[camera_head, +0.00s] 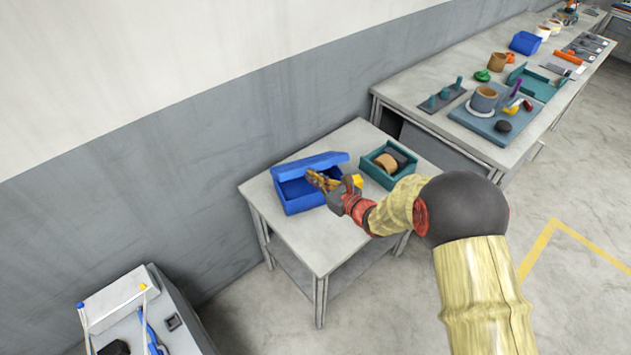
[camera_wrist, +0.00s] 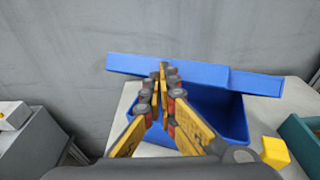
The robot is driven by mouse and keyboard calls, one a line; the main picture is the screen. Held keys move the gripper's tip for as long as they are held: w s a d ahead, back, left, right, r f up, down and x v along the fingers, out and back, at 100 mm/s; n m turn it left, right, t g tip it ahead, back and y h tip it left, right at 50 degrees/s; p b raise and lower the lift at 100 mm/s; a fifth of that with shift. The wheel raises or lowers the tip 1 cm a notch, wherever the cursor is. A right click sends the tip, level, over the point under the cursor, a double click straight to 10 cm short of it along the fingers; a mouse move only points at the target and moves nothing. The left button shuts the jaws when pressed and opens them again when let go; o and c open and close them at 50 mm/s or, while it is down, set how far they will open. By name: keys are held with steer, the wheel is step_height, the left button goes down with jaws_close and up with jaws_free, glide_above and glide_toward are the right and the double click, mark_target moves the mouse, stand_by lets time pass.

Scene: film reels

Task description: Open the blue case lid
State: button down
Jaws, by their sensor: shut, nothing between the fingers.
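The blue case (camera_head: 301,203) stands on a small grey table, and its open front shows a dark inside. Its lid (camera_head: 318,163) is raised at the front and stands partly open over the box. In the wrist view the lid (camera_wrist: 225,78) crosses the picture as a tilted blue slab above the case body (camera_wrist: 232,119). My gripper (camera_head: 311,176) is shut and empty, with its fingertips at the case opening by the lid. In the wrist view the fingertips (camera_wrist: 163,72) overlap the lid; I cannot tell whether they touch it. The fingers hide part of the inside.
A teal tray (camera_head: 377,176) with a tan and a dark round item stands right of the case. The small table (camera_head: 318,244) is clear in front. The grey wall (camera_head: 215,130) is close behind. A long bench (camera_head: 410,92) with several tools and containers runs to the right.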

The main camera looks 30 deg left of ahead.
mark_target(303, 174)
steer(key=shift+b+x, duration=0.55)
steer(key=shift+x, duration=0.75)
steer(key=shift+w+a+f+b, duration=0.3)
steer(key=shift+a+f+b, duration=0.2)
steer(key=shift+a+b, duration=0.25)
steer(key=shift+w+a+f+b, duration=0.3)
steer(key=shift+a+f+b, duration=0.2)
steer(key=shift+a+b, duration=0.2)
steer(key=shift+r, duration=0.1)
steer(key=shift+s+d, duration=0.1)
steer(key=shift+d, duration=0.25)
steer(key=f+p+v, duration=0.1)
steer(key=f+v, duration=0.1)
steer(key=v, duration=1)
steer(key=shift+d+f, duration=0.15)
steer(key=shift+d, duration=0.05)
steer(key=shift+s, duration=0.1)
